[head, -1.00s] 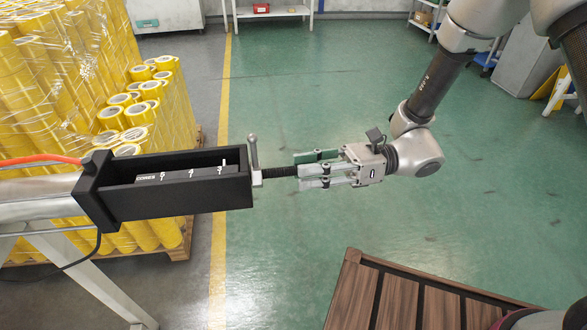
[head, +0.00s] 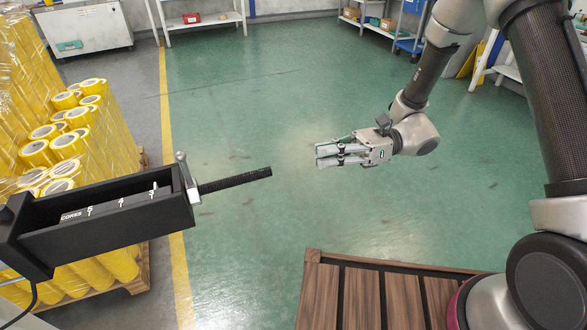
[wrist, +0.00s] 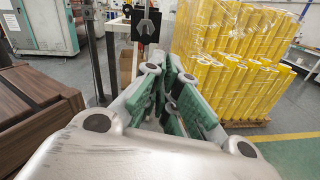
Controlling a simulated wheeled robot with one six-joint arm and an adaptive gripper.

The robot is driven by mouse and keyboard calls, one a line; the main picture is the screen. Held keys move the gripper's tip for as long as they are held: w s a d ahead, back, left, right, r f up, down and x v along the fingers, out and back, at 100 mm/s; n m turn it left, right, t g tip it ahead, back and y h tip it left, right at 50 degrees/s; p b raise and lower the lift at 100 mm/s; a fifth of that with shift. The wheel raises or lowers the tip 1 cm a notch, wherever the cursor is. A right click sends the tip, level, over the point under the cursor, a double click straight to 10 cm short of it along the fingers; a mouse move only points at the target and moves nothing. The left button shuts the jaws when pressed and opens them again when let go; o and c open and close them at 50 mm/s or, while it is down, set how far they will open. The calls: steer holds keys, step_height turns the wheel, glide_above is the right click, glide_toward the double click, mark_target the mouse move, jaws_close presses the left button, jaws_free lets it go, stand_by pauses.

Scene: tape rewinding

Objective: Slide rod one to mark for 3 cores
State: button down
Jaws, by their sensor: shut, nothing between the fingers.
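The black threaded rod (head: 235,182) sticks out to the right from the end of a black open-topped box (head: 120,235). A scale strip (head: 105,210) inside the box reads "CORES" with white marks 5, 4 and 3; the mark for 3 (head: 153,191) is nearest the rod's end of the box. An upright metal lever (head: 187,178) stands at that end. The rod's inner end cannot be made out. My gripper (head: 318,156) is shut and empty, in the air to the right of the rod's tip, apart from it. Its fingers (wrist: 168,75) converge in the wrist view.
Wrapped yellow rolls (head: 65,140) stand on a pallet behind the box; they also show in the wrist view (wrist: 235,70). A brown slatted platform (head: 385,300) lies at the front right. Green floor (head: 260,110) is open around my gripper. Shelves line the back.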

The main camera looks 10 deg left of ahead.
steer(key=d+n+g+h, duration=0.1)
steer(key=d+n+g, duration=0.1)
steer(key=d+n, duration=0.15)
steer(key=x, duration=1.3)
steer(key=shift+a+f, duration=0.2)
steer(key=shift+s+a, duration=0.35)
steer(key=shift+a, duration=0.2)
